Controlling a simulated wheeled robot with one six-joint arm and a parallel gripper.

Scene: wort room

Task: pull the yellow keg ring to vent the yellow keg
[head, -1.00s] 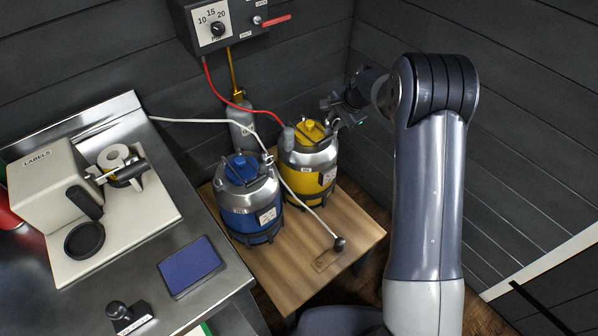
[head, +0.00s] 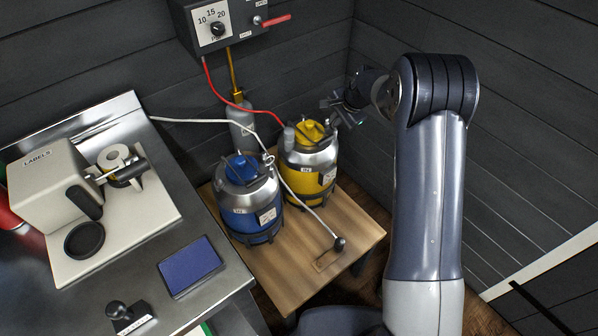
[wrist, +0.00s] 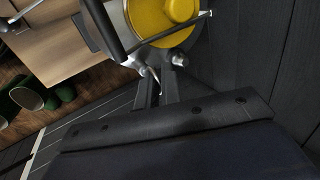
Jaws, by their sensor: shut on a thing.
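The yellow keg (head: 306,180) stands upright at the back of the low wooden table, with a yellow cap and steel shoulder. Its cap and dark handle bars also show at the top of the wrist view (wrist: 160,20). My gripper (head: 334,108) is at the keg's upper right side, just beyond the rim. In the wrist view my gripper (wrist: 162,88) is shut on a small pale metal piece (wrist: 152,73) beside the keg's top, which looks like the keg ring. The ring is mostly hidden by the fingers, and its colour cannot be told.
A blue keg (head: 250,205) stands close to the left on the wooden table (head: 345,225). A red hose (head: 265,112) and a white hose (head: 190,121) run near the kegs. A gas cylinder (head: 240,125) stands behind. Dark walls close in behind and right.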

